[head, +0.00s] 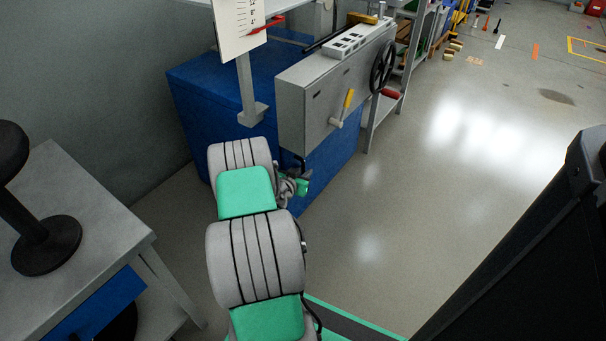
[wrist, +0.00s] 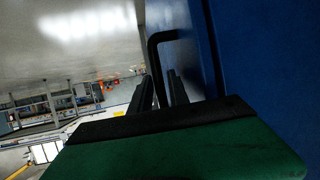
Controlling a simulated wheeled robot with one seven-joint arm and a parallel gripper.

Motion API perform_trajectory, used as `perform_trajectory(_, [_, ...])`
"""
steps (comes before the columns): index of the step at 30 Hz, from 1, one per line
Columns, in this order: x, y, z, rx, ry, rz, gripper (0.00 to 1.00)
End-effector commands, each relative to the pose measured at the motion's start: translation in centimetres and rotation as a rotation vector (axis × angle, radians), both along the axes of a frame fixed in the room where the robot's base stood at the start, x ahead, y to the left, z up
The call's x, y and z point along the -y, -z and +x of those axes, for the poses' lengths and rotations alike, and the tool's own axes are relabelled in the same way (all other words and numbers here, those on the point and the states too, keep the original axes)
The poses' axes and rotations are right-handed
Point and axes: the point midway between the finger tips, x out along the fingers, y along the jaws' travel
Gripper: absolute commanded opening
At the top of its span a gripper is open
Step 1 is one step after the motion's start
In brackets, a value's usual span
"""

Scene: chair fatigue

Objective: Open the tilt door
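The blue cabinet (head: 335,165) stands below a grey machine box, and its blue front face (wrist: 250,50) fills the right of the wrist view. I take this face to be the tilt door. A black bent handle (wrist: 154,55) sticks out from it. My gripper (wrist: 160,78) is at the handle; its two dark fingers stand apart, with the handle bar running between them. I see no clear grip on it. In the head view my gripper is mostly hidden behind my wrist, below the grey box and close to the cabinet front.
A grey workbench (head: 75,220) with a black stool-like object (head: 45,245) stands at left. The floor (head: 450,180) at right is clear.

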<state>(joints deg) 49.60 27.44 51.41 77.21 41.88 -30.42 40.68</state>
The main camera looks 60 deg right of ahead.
Motion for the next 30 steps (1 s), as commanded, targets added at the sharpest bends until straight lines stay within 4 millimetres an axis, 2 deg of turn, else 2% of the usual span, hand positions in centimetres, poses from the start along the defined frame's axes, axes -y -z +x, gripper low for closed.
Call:
perform_trajectory(2, [-0.02, -0.02, 0.07, -0.001, -0.001, 0.000, 0.20])
perform_trajectory(9, [-0.04, -0.01, 0.09, -0.001, -0.001, 0.000, 0.00])
perform_trajectory(30, [-0.06, 0.02, 0.08, -0.001, -0.001, 0.001, 0.00])
